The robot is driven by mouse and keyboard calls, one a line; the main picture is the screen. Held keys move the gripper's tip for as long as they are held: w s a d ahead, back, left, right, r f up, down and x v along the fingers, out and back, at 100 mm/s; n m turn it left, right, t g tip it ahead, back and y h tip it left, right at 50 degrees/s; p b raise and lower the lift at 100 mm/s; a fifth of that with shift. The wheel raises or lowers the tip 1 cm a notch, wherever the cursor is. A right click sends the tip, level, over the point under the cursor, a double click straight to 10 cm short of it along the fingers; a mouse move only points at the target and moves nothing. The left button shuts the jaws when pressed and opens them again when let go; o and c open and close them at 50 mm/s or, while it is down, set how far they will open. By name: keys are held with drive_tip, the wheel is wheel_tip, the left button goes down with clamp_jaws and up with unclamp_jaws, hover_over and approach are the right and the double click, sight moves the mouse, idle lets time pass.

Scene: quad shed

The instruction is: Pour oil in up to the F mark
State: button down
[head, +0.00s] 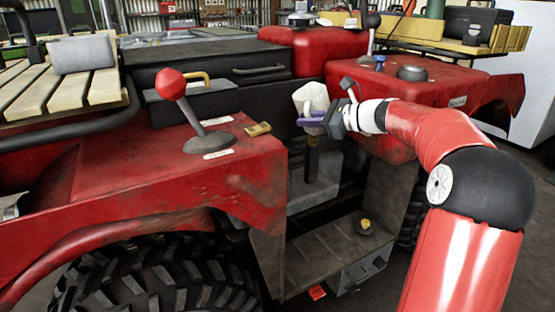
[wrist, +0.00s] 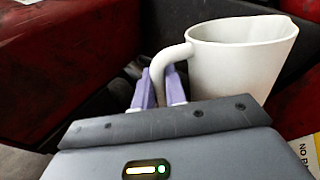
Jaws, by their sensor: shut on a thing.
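A white jug (head: 311,97) is held up over the middle of the red quad. In the wrist view the jug (wrist: 238,60) shows its handle towards me and its spout to the right. My gripper (head: 322,119) is shut on the jug's handle, with purple fingers (wrist: 160,88) on either side of it. The jug looks near upright; its contents are hidden. A dark brown upright piece (head: 313,155) shows below the jug, above a grey block (head: 313,190). I cannot make out an F mark or an oil opening.
A red-knobbed lever (head: 171,85) stands on the left red fender (head: 150,170). A small yellow piece (head: 257,129) lies at that fender's edge. A round dark piece with a yellow top (head: 365,226) sits on the footwell floor. A dark box (head: 205,70) stands behind.

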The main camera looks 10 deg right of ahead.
drive_tip(key=shift+d+m+y+b, duration=0.3)
drive_tip(key=shift+m+y, duration=0.1)
drive_tip(key=shift+y, duration=0.1)
drive_tip(key=shift+d+f+y, duration=0.1)
drive_tip(key=shift+f+y, duration=0.05)
drive_tip(key=shift+y, duration=0.15)
drive_tip(key=shift+w+d+r+m+t+y+p, duration=0.1)
drive_tip(key=shift+r+m+t+y+p, duration=0.25)
drive_tip(key=shift+r+p, duration=0.2)
drive_tip(key=shift+d+r+m+y, duration=0.1)
drive_tip(key=shift+r+m+y, duration=0.05)
drive_tip(key=shift+m+y, duration=0.2)
